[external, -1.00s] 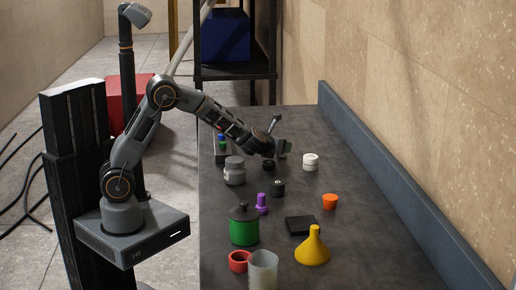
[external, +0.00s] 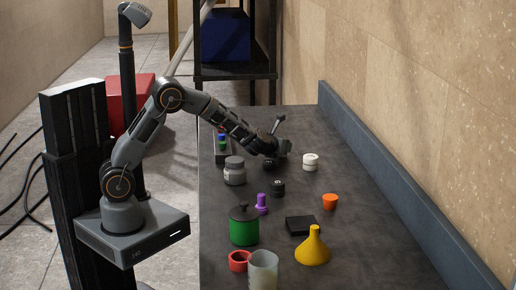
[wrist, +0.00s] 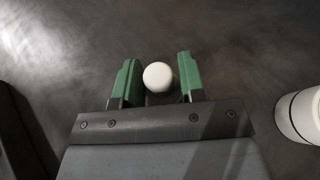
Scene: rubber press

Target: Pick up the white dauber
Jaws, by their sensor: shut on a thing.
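The white dauber (wrist: 158,77) shows in the wrist view as a round white top with a darker part below it. It stands between the two green fingers of my gripper (wrist: 156,62). My gripper is shut on it, though a thin dark gap seems to show beside the white top. In the external view my gripper (external: 283,148) is low over the far part of the dark table, and the dauber is hidden behind it or too small to make out.
A white round container (external: 310,162) stands just right of my gripper; it also shows at the right edge of the wrist view (wrist: 302,116). A grey jar (external: 234,171), a small black item (external: 278,188) and a purple piece (external: 262,203) stand nearer. The table's right side is mostly clear.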

